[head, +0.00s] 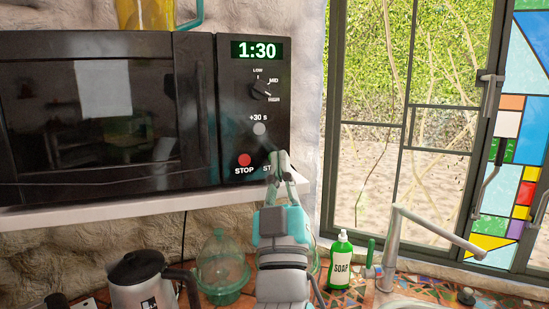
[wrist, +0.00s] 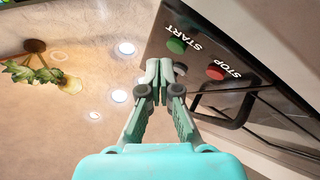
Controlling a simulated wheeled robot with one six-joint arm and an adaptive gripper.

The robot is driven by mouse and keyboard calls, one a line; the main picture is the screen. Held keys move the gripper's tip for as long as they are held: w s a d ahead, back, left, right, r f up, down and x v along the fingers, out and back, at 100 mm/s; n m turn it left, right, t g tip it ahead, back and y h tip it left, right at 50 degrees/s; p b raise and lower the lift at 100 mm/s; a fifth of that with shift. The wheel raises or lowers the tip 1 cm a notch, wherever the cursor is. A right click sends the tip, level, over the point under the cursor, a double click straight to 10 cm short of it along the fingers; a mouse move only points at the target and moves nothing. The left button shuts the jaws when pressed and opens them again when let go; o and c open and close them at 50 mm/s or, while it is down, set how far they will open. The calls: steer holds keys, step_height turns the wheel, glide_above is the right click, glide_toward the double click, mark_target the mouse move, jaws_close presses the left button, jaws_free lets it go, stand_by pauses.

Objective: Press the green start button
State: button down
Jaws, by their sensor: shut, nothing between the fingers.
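The black microwave (head: 229,75) stands on a white shelf, its display (head: 257,51) reading 1:30. In the wrist view, the green start button (wrist: 176,46) sits beside the word START, with the red stop button (wrist: 216,72) near it. The stop button also shows in the head view (head: 244,160). My gripper (head: 279,157) is shut and empty in front of the panel's lower right, hiding the green button in the head view. In the wrist view, my fingertips (wrist: 160,66) are close beside the green button; I cannot tell whether they touch the panel.
A grey +30 s button (head: 259,128) and a dial (head: 260,88) are above on the panel. The white shelf edge (head: 150,207) runs below the microwave. A kettle (head: 140,280), a green glass vessel (head: 222,268), a soap bottle (head: 341,262) and a faucet (head: 395,235) stand lower down.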

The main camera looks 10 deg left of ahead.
steer(key=shift+w+a, duration=0.2)
steer(key=shift+w, duration=0.15)
